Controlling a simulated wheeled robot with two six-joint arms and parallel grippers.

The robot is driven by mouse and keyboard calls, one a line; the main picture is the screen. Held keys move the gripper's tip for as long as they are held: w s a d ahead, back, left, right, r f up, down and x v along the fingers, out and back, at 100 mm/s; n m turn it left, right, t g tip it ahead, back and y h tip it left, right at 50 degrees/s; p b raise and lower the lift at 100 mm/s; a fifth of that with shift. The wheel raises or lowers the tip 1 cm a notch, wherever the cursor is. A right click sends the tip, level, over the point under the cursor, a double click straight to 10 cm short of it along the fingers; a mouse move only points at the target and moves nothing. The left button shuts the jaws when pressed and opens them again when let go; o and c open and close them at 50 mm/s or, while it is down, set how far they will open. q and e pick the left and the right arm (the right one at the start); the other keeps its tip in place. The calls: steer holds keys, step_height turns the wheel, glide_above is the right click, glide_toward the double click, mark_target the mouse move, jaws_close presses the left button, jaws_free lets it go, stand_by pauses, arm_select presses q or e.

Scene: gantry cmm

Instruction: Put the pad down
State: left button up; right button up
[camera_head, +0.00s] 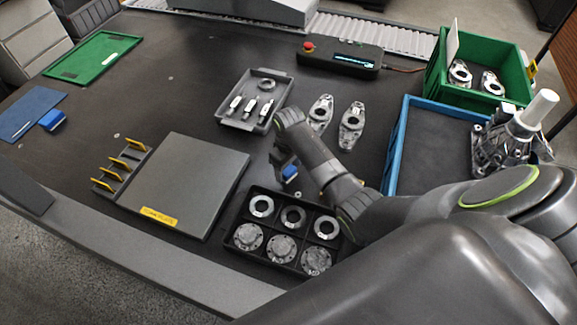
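A small blue pad (290,172) is at the fingers of my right gripper (286,168), which is shut on it. The gripper points down above the dark table, between the grey plate and the black parts tray. My arm and wrist hide part of the gripper, and I cannot tell whether the pad touches the table. Another small blue block (52,120) lies at the far left, at the edge of a blue mat (28,110). My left gripper is not in view.
A black tray (286,206) of round metal parts lies just below the gripper. A grey plate (187,180) with a yellow-pegged rack (121,165), grey tray (252,88), blue tray (401,140), green crate (437,82) and green mat (92,57) surround it. The table's left middle is clear.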

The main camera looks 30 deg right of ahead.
mark_target(289, 169)
step_height(289, 169, up, 12)
steer(key=shift+r+p, duration=0.2)
steer(key=shift+p, duration=0.1)
stand_by(0.3)
stand_by(0.5)
